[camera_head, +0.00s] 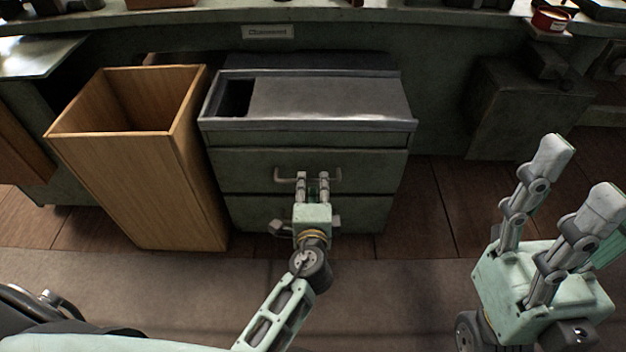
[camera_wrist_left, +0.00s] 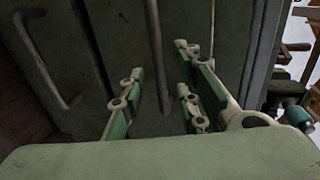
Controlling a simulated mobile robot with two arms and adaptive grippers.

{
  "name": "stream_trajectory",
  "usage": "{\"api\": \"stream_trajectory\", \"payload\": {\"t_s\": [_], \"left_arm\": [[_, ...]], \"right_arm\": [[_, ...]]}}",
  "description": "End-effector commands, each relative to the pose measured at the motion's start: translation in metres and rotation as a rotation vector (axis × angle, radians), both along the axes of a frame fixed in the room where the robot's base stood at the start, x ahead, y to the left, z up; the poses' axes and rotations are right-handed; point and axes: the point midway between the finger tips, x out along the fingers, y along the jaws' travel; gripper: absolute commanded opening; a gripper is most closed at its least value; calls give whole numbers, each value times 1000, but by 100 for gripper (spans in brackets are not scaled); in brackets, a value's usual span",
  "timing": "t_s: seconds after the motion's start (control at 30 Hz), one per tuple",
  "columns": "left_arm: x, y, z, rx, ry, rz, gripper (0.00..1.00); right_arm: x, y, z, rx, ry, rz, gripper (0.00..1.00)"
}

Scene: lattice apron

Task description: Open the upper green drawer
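The green cabinet's upper drawer (camera_head: 370,172) appears closed, its front flush with the cabinet. Its bar handle (camera_head: 283,176) also shows in the left wrist view (camera_wrist_left: 155,40), running upright there. My left gripper (camera_head: 313,177) is at this handle, one finger on each side of the bar. In the left wrist view its fingers (camera_wrist_left: 162,82) are apart, with gaps beside the bar; contact cannot be told. My right gripper (camera_head: 580,172) is open and empty at the right, away from the cabinet, fingers pointing up.
A lower drawer (camera_head: 360,212) sits below, its handle (camera_wrist_left: 45,62) left in the wrist view. A tall open wooden bin (camera_head: 150,190) stands close at the cabinet's left. A grey tray-like top (camera_head: 330,97) covers the cabinet. The floor (camera_head: 435,215) to its right is clear.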

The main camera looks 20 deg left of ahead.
Motion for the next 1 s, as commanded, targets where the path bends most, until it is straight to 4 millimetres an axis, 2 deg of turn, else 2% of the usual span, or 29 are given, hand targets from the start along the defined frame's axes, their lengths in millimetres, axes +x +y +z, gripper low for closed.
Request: {"api": "stream_trajectory", "payload": {"t_s": [0.1, 0.2, 0.53, 0.87, 1.0], "left_arm": [[17, 5, -4, 0, -2, 0, 29], [25, 7, -6, 0, -1, 0, 29], [29, 8, -6, -1, 0, -1, 29], [28, 8, -6, -1, 0, -1, 1], [28, 8, -6, -2, -1, -1, 0]], "right_arm": [[1, 0, 0, -1, -15, -1, 56], [1, 1, 2, -2, -22, -1, 56], [2, 1, 3, -4, -22, 0, 56], [2, 1, 3, -3, -23, 0, 56], [1, 1, 3, -3, -23, 0, 56]]}}
